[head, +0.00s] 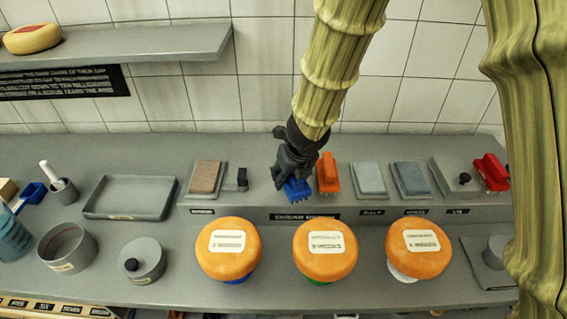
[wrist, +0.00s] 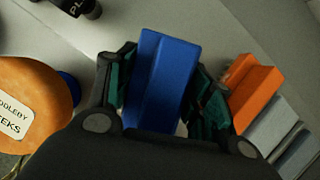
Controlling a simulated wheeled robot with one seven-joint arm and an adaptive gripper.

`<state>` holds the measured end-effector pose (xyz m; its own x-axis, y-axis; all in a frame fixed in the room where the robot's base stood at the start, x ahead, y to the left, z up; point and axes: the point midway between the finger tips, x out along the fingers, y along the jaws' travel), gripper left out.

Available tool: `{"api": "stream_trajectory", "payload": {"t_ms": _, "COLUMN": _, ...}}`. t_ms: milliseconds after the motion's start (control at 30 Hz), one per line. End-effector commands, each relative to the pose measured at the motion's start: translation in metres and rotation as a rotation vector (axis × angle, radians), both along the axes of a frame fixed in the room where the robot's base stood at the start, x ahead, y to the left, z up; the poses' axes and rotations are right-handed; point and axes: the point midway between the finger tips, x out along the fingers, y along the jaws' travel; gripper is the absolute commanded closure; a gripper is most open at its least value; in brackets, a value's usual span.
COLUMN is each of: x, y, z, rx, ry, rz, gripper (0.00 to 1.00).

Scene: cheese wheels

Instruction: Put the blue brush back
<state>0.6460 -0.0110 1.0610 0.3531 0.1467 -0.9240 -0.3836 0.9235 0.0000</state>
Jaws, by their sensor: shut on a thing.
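The blue brush (head: 297,188) is between the fingers of my gripper (head: 296,172), at the raised back ledge of the counter. In the wrist view the blue brush (wrist: 162,75) fills the space between both fingers, and my gripper (wrist: 160,95) is shut on it. An orange brush (head: 328,173) stands just to the right of it, apart from it. It also shows in the wrist view (wrist: 255,92). I cannot tell whether the blue brush touches the ledge.
Three orange cheese wheels (head: 325,250) stand in front of the ledge (head: 270,205). A brown block (head: 205,176) is to the left, grey blocks (head: 369,178) to the right. A red brush (head: 490,171) is at far right. An empty grey tray (head: 130,197) lies left.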

Motion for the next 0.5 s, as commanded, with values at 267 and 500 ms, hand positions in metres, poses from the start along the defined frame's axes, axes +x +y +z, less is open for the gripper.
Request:
{"api": "stream_trajectory", "payload": {"t_ms": 267, "x": 0.036, "y": 0.009, "z": 0.001, "rx": 0.002, "ry": 0.002, "rz": -0.001, "gripper": 0.68}}
{"api": "stream_trajectory", "payload": {"t_ms": 500, "x": 0.056, "y": 0.015, "z": -0.003, "rx": 0.001, "ry": 0.0, "rz": 0.0, "gripper": 0.68}}
